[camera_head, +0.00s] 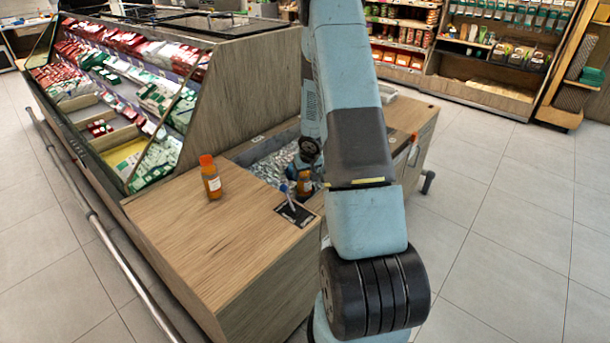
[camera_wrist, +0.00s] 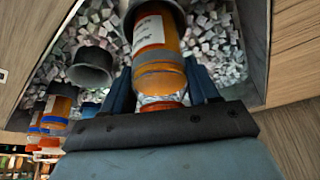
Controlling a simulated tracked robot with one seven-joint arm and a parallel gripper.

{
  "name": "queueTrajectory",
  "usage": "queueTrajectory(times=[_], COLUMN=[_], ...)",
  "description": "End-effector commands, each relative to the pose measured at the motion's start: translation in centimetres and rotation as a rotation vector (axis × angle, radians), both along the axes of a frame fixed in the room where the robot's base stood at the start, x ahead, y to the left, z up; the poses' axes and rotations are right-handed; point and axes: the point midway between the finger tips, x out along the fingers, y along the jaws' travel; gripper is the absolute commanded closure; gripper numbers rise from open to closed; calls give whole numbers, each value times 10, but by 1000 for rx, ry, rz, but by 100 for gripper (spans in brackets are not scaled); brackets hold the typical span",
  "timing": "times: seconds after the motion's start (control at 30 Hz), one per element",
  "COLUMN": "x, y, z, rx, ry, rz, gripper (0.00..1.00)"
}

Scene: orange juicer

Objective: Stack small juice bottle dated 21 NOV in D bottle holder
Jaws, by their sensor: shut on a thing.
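My gripper (camera_wrist: 161,78) is shut on an orange juice bottle (camera_wrist: 158,55) with a white label, with one dark blue finger on each side. The far end of this bottle meets a dark round holder (camera_wrist: 184,12) at the top of the wrist view; how deep it sits inside cannot be told. A second dark round holder (camera_wrist: 92,66) to the left looks empty. In the head view the gripper is low over the ice bin, largely hidden by my arm, with the held bottle (camera_head: 305,184) partly showing. The date and holder letters are unreadable.
Ice cubes (camera_wrist: 225,45) fill the bin around the holders, inside a dark rim. More orange bottles (camera_wrist: 55,110) stand at the left of the wrist view. An orange-capped bottle (camera_head: 211,180) stands on the wooden counter (camera_head: 190,240), near a small black pad (camera_head: 294,214).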

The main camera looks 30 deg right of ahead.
Motion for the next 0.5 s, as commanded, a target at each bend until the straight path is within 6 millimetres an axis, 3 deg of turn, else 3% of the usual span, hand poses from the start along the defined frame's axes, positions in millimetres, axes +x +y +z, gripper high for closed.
queueTrajectory(times=[0.5], x=[0], y=[0], z=[-8], rx=[-2], ry=[-2], rz=[0], gripper=[89])
